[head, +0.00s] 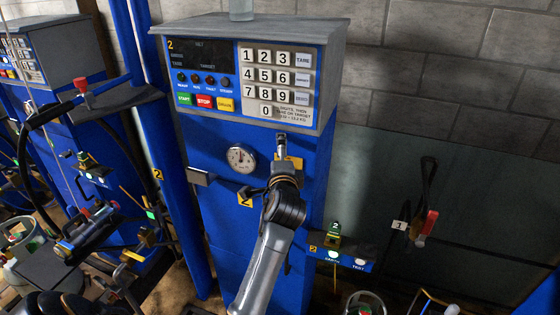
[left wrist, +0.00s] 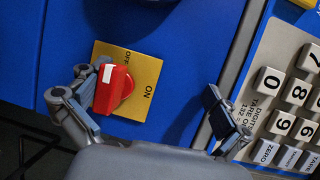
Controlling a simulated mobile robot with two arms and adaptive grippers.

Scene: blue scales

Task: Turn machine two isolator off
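Machine two (head: 225,165) is the tall blue cabinet in the middle of the head view. Its red isolator knob (left wrist: 116,92) sits on a yellow plate (left wrist: 152,72) marked ON and OFF in the left wrist view. The knob's white-marked end is at its upper end, on the side of the OFF label. My left gripper (left wrist: 150,110) is open, one finger close by the knob, the other well to the right; I cannot tell whether the near finger touches. In the head view, my left gripper (head: 281,148) covers the knob. My right gripper is not in view.
The keypad (head: 276,78) is above the isolator. Another blue machine (head: 45,55) with hoses stands at the left. A small panel (head: 340,250) sits at lower right.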

